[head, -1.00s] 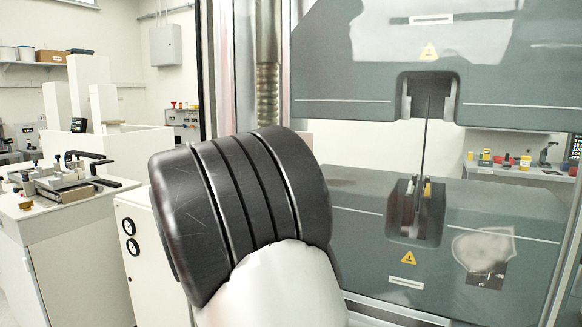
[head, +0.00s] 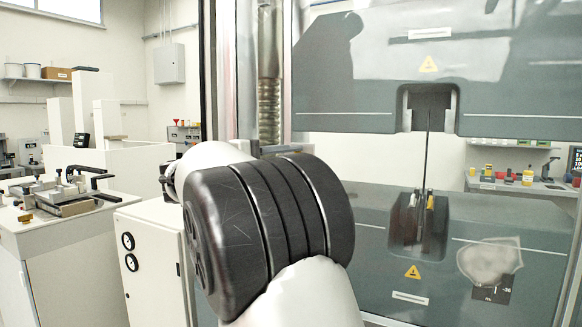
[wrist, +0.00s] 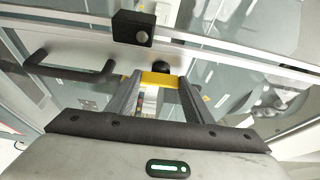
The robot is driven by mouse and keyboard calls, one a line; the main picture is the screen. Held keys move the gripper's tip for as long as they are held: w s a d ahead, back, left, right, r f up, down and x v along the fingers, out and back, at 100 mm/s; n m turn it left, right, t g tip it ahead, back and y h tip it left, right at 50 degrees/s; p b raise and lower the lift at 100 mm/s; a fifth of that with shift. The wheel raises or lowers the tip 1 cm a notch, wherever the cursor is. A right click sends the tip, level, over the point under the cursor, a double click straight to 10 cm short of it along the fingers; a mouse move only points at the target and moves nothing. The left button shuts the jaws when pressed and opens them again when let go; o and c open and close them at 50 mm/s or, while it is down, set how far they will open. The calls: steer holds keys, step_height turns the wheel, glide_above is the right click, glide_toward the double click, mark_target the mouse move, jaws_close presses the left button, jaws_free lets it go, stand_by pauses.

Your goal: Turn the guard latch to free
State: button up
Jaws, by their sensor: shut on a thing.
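In the wrist view, my gripper (wrist: 162,92) has its two grey fingers on either side of a yellow piece (wrist: 160,80), which looks like the guard latch's lever. The fingers are closed on it. A black round knob (wrist: 161,67) sits just beyond the yellow piece, at the pale frame rail. A black block with a silver round face (wrist: 133,27) is on the rail above. In the head view my arm hides the gripper and the latch. The latch's exact angle is hard to tell.
A black bar handle (wrist: 70,68) is left of the fingers in the wrist view. The testing machine's grey lower body (head: 375,215) stands at right, with a thin upright strip (head: 426,160) between its heads. A bench with a metal fixture (head: 60,195) is at left.

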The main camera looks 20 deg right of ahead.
steer(key=shift+a, duration=0.1)
stand_by(0.3)
steer(key=o, duration=1.1)
steer(key=shift+c, duration=0.2)
steer(key=p+v, duration=0.1)
steer(key=v, duration=1.6)
steer(key=shift+a+r+p, duration=0.2)
steer(key=shift+r+p, duration=0.05)
steer(key=shift+p, duration=0.05)
